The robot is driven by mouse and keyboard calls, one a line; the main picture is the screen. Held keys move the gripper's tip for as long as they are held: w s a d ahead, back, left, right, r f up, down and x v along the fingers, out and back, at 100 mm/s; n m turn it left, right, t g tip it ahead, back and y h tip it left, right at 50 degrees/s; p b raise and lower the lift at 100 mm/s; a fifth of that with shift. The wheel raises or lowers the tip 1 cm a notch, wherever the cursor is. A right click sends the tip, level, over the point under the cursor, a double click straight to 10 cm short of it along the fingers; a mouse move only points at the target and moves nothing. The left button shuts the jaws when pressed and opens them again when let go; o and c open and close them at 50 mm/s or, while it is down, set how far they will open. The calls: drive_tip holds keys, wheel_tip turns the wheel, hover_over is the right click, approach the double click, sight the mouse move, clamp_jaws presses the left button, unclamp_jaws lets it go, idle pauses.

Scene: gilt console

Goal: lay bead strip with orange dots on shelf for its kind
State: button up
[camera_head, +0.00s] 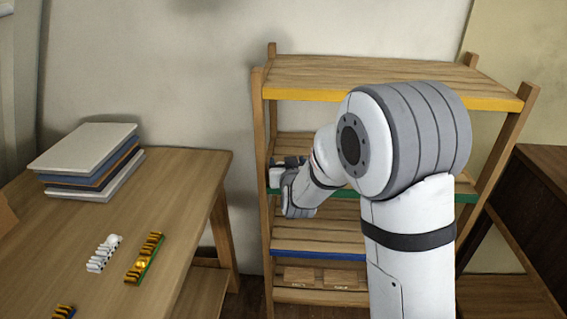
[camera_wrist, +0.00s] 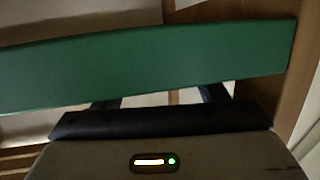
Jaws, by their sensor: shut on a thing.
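My gripper (camera_head: 289,163) is at the left end of the green-edged middle shelf (camera_head: 467,198) of a wooden rack. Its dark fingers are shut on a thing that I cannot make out. In the wrist view the fingers (camera_wrist: 164,97) reach in at the green shelf edge (camera_wrist: 150,62), which hides their tips. I cannot see orange dots on any strip. On the table lie a white strip (camera_head: 104,253), a gold strip with a green base (camera_head: 145,258) and, cut by the frame, a gold strip with some blue (camera_head: 64,311).
The rack has a yellow-edged top shelf (camera_head: 390,78) above and a blue-edged shelf (camera_head: 318,255) below. Its left post (camera_head: 264,180) stands close to my gripper. A stack of books (camera_head: 90,160) lies on the wooden table (camera_head: 185,185).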

drive_tip(key=shift+f+b, duration=0.2)
drive_tip(key=shift+b, duration=0.1)
drive_tip(key=o, duration=0.8)
drive_tip(key=shift+r, duration=0.1)
